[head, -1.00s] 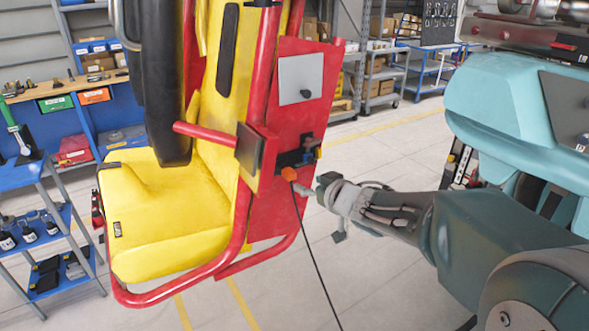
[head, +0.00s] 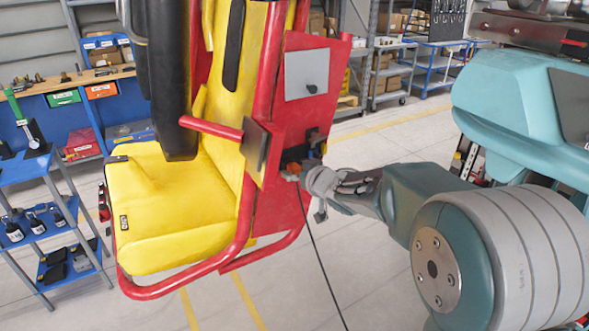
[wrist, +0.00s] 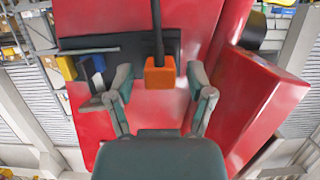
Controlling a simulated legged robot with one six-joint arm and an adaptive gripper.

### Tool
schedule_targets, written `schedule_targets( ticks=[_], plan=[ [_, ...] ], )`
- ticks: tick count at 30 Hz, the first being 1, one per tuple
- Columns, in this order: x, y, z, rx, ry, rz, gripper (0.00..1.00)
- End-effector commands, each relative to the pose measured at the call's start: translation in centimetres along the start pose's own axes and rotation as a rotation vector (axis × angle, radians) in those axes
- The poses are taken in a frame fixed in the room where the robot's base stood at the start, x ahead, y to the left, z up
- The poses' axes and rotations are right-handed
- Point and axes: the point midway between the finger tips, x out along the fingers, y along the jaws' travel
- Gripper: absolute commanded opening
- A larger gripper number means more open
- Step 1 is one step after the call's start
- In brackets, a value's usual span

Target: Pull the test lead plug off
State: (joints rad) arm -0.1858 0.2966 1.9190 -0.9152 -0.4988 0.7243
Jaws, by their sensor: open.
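The test lead plug is an orange block (wrist: 160,73) with a black cable (wrist: 157,28) running from it. In the wrist view it sits against a black panel on the red side plate of the seat. My gripper (wrist: 160,82) is open, with one finger on each side of the plug and a visible gap to both. In the head view my gripper (head: 311,180) is at the red side plate (head: 290,215). The black cable (head: 322,260) hangs down to the floor.
The yellow seat (head: 175,215) with its red tube frame stands to the left of my gripper. A red box part (wrist: 262,105) juts out at right in the wrist view.

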Motion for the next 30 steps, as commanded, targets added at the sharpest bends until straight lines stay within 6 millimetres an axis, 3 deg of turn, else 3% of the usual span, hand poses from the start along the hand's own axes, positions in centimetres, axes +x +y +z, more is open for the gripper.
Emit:
schedule_targets(
  ticks=[3, 7, 8, 30],
  plan=[
    [0.01, -0.03, 0.01, 0.000, 0.000, 0.000, 0.64],
    [0.01, -0.04, 0.02, 0.000, -0.001, 0.000, 0.06],
    [0.04, -0.04, 0.03, 0.000, -0.001, 0.000, 0.00],
    [-0.75, -0.02, 0.28, 0.000, -0.001, 0.000, 0.00]
  ],
)
